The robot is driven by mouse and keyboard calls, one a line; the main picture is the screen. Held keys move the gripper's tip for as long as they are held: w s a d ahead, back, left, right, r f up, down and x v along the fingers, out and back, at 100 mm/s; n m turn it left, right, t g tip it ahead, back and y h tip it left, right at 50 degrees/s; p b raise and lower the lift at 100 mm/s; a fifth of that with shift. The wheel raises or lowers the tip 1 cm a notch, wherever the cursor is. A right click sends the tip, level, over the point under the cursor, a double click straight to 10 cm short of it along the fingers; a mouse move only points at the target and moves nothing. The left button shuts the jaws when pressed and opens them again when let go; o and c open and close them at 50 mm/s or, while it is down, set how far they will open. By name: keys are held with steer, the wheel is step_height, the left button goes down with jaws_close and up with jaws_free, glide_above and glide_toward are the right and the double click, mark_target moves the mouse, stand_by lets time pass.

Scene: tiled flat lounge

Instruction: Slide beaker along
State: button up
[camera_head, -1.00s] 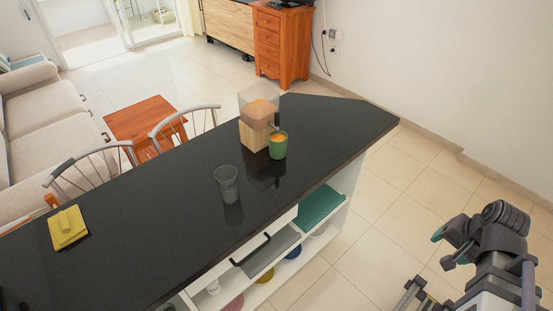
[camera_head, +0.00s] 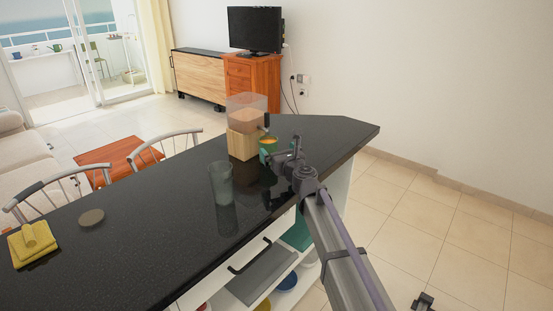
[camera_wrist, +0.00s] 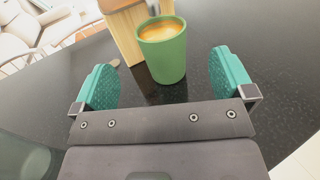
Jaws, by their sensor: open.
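A green beaker (camera_head: 269,146) with orange contents stands upright on the black counter, close by the spout of a dispenser; my gripper partly hides it. In the wrist view the green beaker (camera_wrist: 163,55) stands just ahead, in line with the gap between my teal finger pads. My gripper (camera_head: 280,155) is open and low over the counter, with a pad on each side of that line and no visible contact. A clear grey-green glass (camera_head: 221,185) stands upright nearer on the counter, left of my arm; it shows faintly in the wrist view's lower left corner (camera_wrist: 25,155).
The dispenser (camera_head: 244,143) with its wooden base stands left of the green beaker. A flat grey disc (camera_head: 91,217) and a folded yellow cloth (camera_head: 33,244) lie at the counter's left. Chairs (camera_head: 163,148) line the far edge. Counter beyond the beaker is clear.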

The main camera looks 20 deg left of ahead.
mark_target(269, 140)
steer(key=x, duration=0.9)
steer(key=shift+w+a, duration=0.1)
steer(key=shift+a, duration=0.05)
steer(key=shift+c, duration=0.3)
steer(key=c, duration=1.1)
steer(key=shift+o, duration=0.2)
steer(key=shift+d, duration=0.2)
steer(key=shift+s+d, duration=0.6)
steer(key=shift+d, duration=0.8)
steer(key=shift+s+d, duration=0.6)
steer(key=shift+d, duration=0.75)
steer(key=shift+s+d, duration=0.6)
steer(key=shift+d, duration=0.8)
